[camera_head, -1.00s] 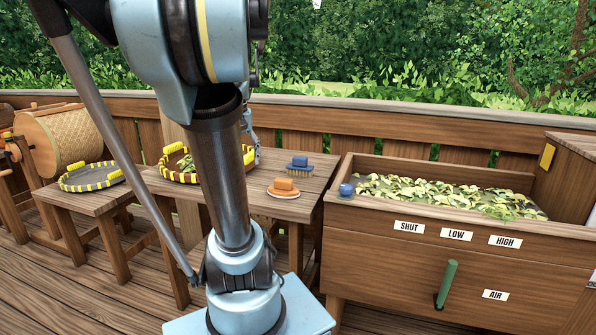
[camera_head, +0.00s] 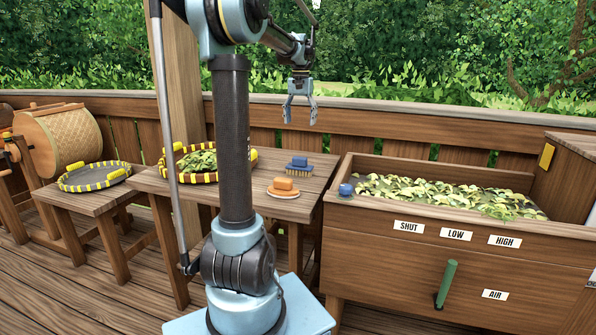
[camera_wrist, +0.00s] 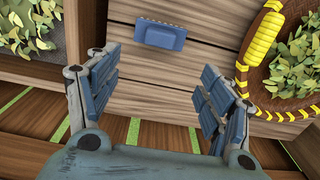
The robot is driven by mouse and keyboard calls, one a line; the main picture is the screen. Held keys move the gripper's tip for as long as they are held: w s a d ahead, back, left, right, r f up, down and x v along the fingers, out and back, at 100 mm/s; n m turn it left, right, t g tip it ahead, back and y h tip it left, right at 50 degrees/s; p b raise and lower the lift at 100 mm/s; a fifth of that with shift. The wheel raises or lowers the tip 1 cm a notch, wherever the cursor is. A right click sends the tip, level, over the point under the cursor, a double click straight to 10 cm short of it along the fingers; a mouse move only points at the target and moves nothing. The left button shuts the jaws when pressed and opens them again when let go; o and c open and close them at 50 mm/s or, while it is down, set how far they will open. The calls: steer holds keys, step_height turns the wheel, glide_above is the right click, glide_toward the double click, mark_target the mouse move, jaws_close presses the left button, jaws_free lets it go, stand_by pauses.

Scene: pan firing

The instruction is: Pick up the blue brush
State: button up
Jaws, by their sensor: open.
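In the wrist view the blue brush (camera_wrist: 160,35) shows from above, near the top middle, beyond the fingertips. My gripper (camera_head: 299,110) is open and empty, pointing down, high above the blue brush and apart from it. In the wrist view my gripper (camera_wrist: 158,85) shows its two fingers wide apart, with bare table between them.
A round tray of leaves (camera_head: 249,155) with yellow-marked rim stands left of the brushes, partly behind my arm. A wooden box of leaves (camera_head: 430,230) stands right, with a blue knob (camera_head: 346,189) and green lever (camera_head: 446,284). A fence (camera_head: 400,120) runs behind.

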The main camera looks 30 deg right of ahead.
mark_target(300, 159)
step_height(300, 159, down, 17)
steer(key=shift+r, duration=0.15)
stand_by(0.6)
steer(key=shift+c, duration=0.3)
steer(key=c, duration=1.6)
steer(key=shift+o, duration=0.2)
steer(key=shift+r, duration=5.05)
